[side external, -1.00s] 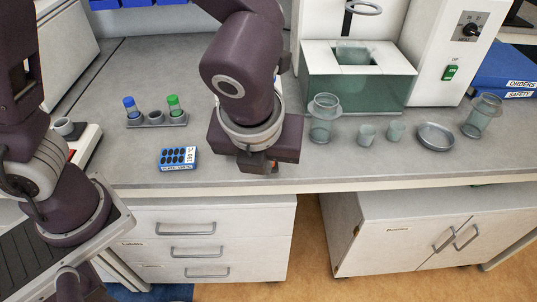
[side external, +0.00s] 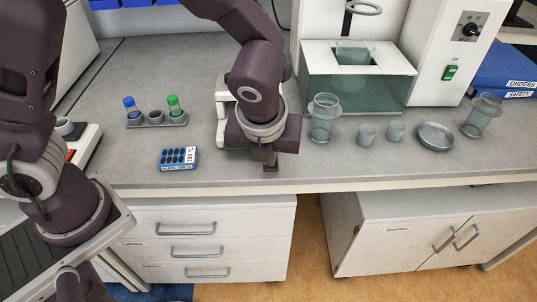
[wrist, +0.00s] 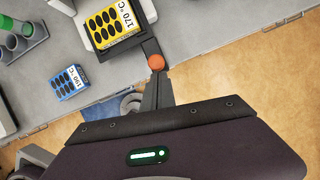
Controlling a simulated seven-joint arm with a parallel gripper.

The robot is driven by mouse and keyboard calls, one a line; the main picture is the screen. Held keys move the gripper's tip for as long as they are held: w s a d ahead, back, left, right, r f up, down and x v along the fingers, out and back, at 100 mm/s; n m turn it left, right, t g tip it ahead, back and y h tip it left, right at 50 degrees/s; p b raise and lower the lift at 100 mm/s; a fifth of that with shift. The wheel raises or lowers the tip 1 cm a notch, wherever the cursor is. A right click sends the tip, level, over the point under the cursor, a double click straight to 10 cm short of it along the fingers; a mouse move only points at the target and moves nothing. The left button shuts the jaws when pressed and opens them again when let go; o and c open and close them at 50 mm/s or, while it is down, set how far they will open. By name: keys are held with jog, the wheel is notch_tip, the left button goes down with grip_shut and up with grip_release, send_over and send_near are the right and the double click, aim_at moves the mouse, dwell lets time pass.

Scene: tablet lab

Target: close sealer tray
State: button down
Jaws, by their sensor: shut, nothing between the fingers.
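The sealer is mostly hidden behind my arm in the side view; a white part of it (side external: 222,112) shows left of my wrist. In the wrist view, a yellow plate marked 170 °C (wrist: 112,22) with dark oval holes lies on what looks like its pale tray (wrist: 146,9). An orange knob (wrist: 156,62) sits near the plate's lower right corner, right by my fingers. My gripper (wrist: 154,85) is shut and empty at the bench's front edge; it also shows in the side view (side external: 270,165). I cannot tell whether the fingers touch the knob.
A blue block marked 190 °C (side external: 178,158) lies left of my gripper. A rack with blue-capped and green-capped tubes (side external: 157,119) stands behind it. A glass jar (side external: 322,118), small cups (side external: 367,134) and a dish (side external: 435,136) stand to the right.

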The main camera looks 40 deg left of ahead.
jog(key=w+a, duration=0.8)
jog(key=shift+w+a, duration=0.1)
jog(key=shift+a, duration=0.1)
